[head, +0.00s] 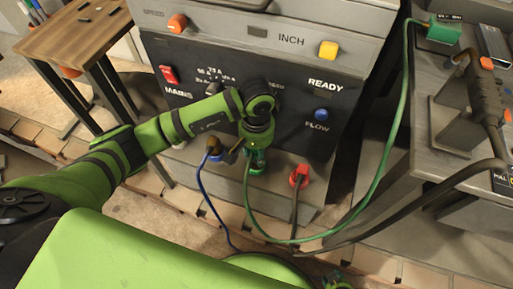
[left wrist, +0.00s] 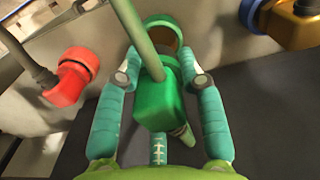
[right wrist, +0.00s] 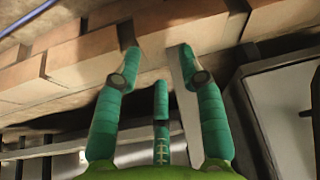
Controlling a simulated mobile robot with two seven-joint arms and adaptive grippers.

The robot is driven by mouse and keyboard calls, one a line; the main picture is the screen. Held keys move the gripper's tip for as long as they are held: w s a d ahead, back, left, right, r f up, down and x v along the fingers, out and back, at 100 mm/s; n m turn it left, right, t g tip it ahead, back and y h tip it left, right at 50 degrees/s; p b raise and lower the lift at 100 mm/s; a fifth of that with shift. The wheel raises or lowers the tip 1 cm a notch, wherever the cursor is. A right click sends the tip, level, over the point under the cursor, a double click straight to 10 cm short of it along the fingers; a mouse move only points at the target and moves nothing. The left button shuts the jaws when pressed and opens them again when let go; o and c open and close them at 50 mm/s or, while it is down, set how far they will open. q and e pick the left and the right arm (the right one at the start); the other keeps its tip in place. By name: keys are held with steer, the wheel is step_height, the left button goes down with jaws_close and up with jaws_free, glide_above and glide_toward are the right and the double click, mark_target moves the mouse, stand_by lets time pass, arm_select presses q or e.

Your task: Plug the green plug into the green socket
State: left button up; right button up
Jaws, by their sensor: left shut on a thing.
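The green plug (left wrist: 158,104) is between the fingers of my left gripper (left wrist: 162,80), which is shut on it. Its green cable rises across the left wrist view. The green socket (left wrist: 160,20) is just beyond the plug, its rim and part of its brownish opening showing; I cannot tell whether plug and socket touch. In the head view my left gripper (head: 257,157) is low at the front of the grey cabinet, with the plug (head: 257,168) below the wrist and the socket mostly hidden. My right gripper (right wrist: 158,65) is open and empty, above brick-like floor blocks.
The green cable (head: 401,110) loops from a green box (head: 444,30) on the right bench. A wooden table (head: 75,35) stands left.

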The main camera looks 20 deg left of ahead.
mark_target(256, 159)
arm_select(q)
step_height(256, 159, down, 3)
steer(key=shift+r+b, duration=0.1)
steer(key=shift+b, duration=0.65)
steer(key=shift+f+b, duration=0.35)
steer(key=shift+f, duration=0.25)
arm_select(e)
steer(key=shift+w+a+f, duration=0.1)
steer(key=shift+w+a, duration=0.1)
steer(key=shift+w, duration=0.35)
steer(key=shift+w+a+f, duration=0.1)
steer(key=shift+w+a, duration=0.05)
steer(key=shift+w, duration=0.4)
steer(key=shift+f, duration=0.25)
arm_select(q)
steer(key=shift+b, duration=0.3)
arm_select(e)
steer(key=shift+w, duration=0.1)
arm_select(q)
steer(key=shift+f, duration=0.1)
arm_select(e)
steer(key=shift+f, duration=0.2)
arm_select(q)
steer(key=shift+d, duration=0.1)
arm_select(e)
steer(key=shift+r, duration=0.1)
arm_select(q)
steer(key=shift+r, duration=0.9)
arm_select(e)
steer(key=shift+r, duration=0.3)
